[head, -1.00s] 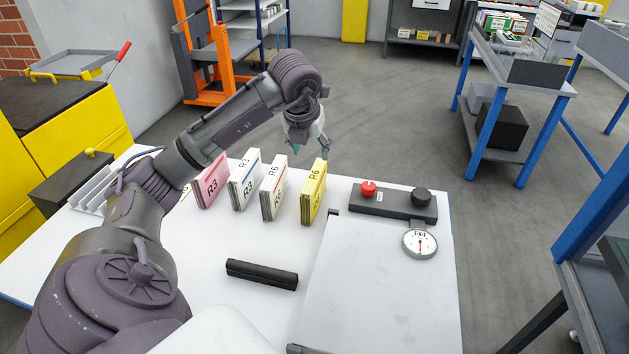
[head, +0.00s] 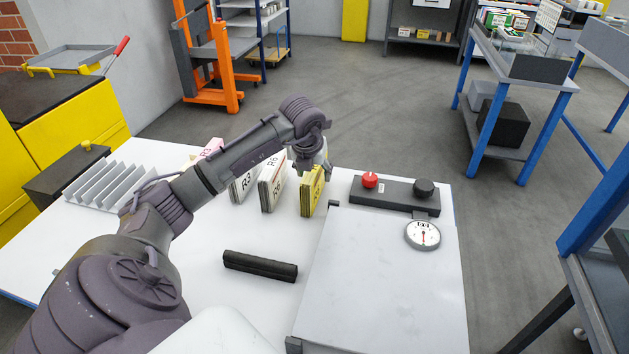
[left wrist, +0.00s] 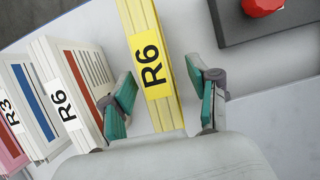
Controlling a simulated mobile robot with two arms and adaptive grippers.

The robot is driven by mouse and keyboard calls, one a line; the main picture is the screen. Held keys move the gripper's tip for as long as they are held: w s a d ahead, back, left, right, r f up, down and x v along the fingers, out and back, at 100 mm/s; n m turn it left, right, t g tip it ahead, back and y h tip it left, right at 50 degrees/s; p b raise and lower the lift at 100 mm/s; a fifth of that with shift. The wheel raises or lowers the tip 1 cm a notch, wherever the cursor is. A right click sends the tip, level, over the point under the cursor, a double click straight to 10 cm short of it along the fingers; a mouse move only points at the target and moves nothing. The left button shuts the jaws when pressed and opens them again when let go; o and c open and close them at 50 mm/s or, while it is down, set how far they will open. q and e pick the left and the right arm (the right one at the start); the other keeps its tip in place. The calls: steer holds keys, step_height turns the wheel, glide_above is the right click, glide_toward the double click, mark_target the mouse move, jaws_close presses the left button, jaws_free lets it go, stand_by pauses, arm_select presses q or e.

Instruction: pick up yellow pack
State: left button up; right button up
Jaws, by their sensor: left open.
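The yellow pack (head: 312,192), labelled R6, stands upright on the white table at the right end of a row of packs. My left gripper (head: 312,168) is over its top in the head view. In the left wrist view the gripper (left wrist: 165,100) is open, with one teal-padded finger on each side of the yellow pack (left wrist: 150,55). The fingers look apart from the pack, with a wider gap on the right. My right gripper is not in view.
A white pack with a red stripe (head: 271,190) stands close left of the yellow one, with other packs beyond it. A dark control box (head: 395,196) with a red knob is at right. A black bar (head: 260,266) lies in front. A grey slotted rack (head: 112,188) is at left.

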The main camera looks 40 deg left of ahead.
arm_select(q)
steer(key=x, duration=0.4)
steer(key=shift+a+f, duration=0.1)
steer(key=shift+a, duration=0.1)
jaws_close()
